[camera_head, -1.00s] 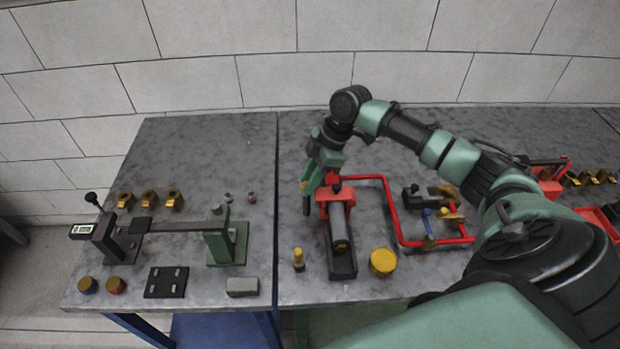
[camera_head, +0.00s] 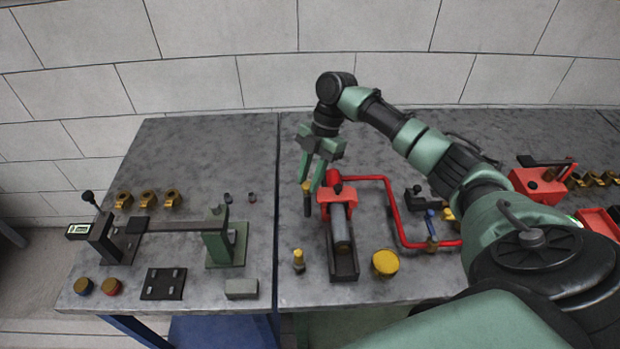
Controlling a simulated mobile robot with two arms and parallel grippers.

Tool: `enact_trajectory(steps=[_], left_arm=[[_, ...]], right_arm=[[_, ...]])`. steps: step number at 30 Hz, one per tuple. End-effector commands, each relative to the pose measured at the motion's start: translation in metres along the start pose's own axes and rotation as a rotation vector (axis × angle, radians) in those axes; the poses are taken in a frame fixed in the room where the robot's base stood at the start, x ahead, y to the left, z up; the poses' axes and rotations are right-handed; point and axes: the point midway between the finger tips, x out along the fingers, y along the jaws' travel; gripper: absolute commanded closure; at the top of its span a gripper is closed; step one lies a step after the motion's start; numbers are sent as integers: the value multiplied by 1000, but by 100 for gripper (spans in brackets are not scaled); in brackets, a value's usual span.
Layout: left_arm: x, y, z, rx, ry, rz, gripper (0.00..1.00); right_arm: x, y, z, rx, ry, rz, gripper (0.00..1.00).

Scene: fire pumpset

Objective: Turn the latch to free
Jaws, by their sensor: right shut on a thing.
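My right gripper (camera_head: 312,178) reaches down from the back at the left side of the red clamp block (camera_head: 337,193). Its two green fingers point down, and it is shut on a small dark upright part with a yellow top (camera_head: 307,200), which looks like the latch handle. The finger contact is too small to see clearly. The red block sits over a grey cylinder (camera_head: 342,231) lying in a dark cradle (camera_head: 343,270). Whether the dark part is joined to the red block cannot be told. My left gripper is not in view.
A red pipe (camera_head: 393,212) runs right of the block, with small valve parts beside it. A yellow-topped peg (camera_head: 298,262) and a yellow round cap (camera_head: 385,263) stand in front. A green-and-black fixture (camera_head: 219,240) is on the left table.

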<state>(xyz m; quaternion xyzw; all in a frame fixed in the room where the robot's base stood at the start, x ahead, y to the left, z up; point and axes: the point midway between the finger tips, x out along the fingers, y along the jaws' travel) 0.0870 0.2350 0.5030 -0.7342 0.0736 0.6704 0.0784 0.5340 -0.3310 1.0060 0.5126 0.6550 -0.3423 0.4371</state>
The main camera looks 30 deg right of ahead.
Motion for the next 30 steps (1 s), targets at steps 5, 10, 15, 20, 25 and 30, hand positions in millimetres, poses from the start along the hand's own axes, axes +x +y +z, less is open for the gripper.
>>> enact_trajectory(steps=[5,10,15,20,25,30], left_arm=[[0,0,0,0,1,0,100],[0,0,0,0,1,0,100],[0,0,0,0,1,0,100],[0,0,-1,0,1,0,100],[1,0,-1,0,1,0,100],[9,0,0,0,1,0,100]], right_arm=[[0,0,0,-10,0,-3,100],[0,0,0,-10,0,-3,100],[0,0,0,-9,0,-2,54],[0,0,0,-8,0,-2,51],[-1,0,0,-8,-1,-2,51],[-17,2,1,-9,-2,1,51]])
